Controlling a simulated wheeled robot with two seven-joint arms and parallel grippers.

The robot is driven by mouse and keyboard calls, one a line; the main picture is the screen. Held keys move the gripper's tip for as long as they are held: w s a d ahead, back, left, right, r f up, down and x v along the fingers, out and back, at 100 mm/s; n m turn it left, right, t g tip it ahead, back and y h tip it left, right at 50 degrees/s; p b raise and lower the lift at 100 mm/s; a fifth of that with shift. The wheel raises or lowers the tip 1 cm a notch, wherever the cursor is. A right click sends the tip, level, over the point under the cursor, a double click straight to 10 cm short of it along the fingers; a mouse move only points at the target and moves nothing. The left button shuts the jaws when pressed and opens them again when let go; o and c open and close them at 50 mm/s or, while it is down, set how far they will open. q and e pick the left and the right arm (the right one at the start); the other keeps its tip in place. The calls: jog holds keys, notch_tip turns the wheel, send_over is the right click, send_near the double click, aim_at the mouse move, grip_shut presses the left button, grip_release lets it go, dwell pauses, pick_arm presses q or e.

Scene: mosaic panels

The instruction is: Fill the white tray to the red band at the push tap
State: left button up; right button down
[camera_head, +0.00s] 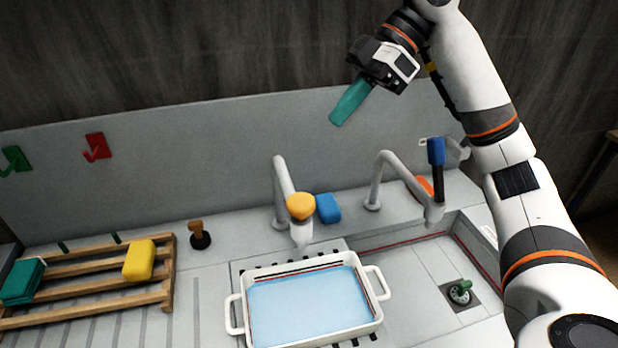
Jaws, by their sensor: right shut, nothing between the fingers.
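The white tray (312,334) with two side handles stands under the push tap (284,180), which has a yellow knob (300,206). Pale blue water (310,303) covers the tray's floor. A dark red band (300,269) shows on the far inner wall, just above the water. I see no stream falling from the spout. My right gripper (338,118) is shut and empty, with teal fingers pointing down left, high in front of the back panel and above the taps. My left gripper is out of view.
A second tap (380,165) with a blue lever (436,152) stands at right over a basin with a green plug (460,291).

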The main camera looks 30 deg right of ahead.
jog(key=p, duration=0.2)
send_over(292, 200)
jog(key=d, duration=0.3)
notch_tip(292, 200, down, 7)
jog(key=shift+d+r, duration=0.15)
jog(key=f, duration=0.3)
jog(key=shift+a+f, duration=0.25)
jog(key=shift+f, duration=0.1)
jog(key=shift+s+d+f+p, duration=0.1)
jog(key=shift+s+f+p, duration=0.1)
jog(key=shift+f+p, duration=0.25)
jog(key=shift+f, duration=0.15)
